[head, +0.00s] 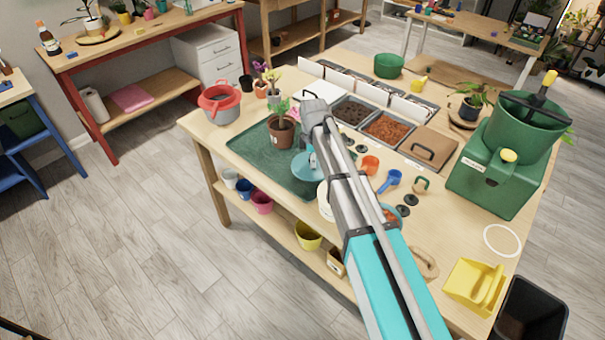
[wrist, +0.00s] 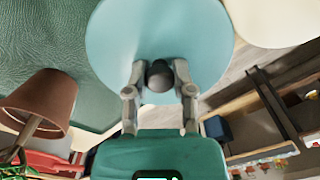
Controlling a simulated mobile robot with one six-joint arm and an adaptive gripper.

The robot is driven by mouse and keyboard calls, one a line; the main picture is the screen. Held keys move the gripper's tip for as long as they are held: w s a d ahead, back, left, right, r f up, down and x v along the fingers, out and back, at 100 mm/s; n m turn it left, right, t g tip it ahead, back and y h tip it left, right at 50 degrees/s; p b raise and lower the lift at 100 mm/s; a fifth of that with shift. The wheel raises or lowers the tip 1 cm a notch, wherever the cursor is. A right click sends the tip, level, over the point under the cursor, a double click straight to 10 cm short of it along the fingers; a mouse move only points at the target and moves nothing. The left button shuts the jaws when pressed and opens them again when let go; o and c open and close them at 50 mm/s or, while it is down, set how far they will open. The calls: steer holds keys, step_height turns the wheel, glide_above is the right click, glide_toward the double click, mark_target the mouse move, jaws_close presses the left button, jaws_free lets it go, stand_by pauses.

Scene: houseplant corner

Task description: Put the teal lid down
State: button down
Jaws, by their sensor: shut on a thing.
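The teal lid (wrist: 160,30) is a round disc with a dark grey knob, and it fills the upper middle of the wrist view. My gripper (wrist: 159,75) is shut on the knob, one finger on each side. In the head view the lid (head: 302,167) shows over the right part of the dark green mat (head: 252,150), partly hidden by my arm. I cannot tell whether its underside touches anything. A white round container (head: 324,203) shows just in front of it, mostly behind my arm; its pale edge also shows in the wrist view (wrist: 275,20).
A brown pot with a plant (head: 282,133) stands on the mat, left of the lid. Soil bins (head: 388,128), an orange cup (head: 370,164) and a blue scoop (head: 391,179) lie right of my arm. The mat's left and front parts are clear.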

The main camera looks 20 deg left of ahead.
mark_target(307, 160)
steer(key=shift+w+a+f+b, duration=0.35)
steer(key=shift+a+f+b, duration=0.2)
steer(key=shift+f, duration=0.25)
steer(key=shift+w+a+f+b, duration=0.3)
steer(key=shift+a+f+b, duration=0.25)
steer(key=shift+f, duration=0.2)
steer(key=shift+w+a+f+b, duration=0.2)
steer(key=shift+a+f+b, duration=0.05)
steer(key=shift+f+b, duration=1.75)
steer(key=shift+f, duration=0.15)
steer(key=shift+c, duration=2.3)
jaws_free()
steer(key=shift+a, duration=0.1)
step_height(307, 160, up, 12)
steer(key=p, duration=1.2)
steer(key=shift+r, duration=0.2)
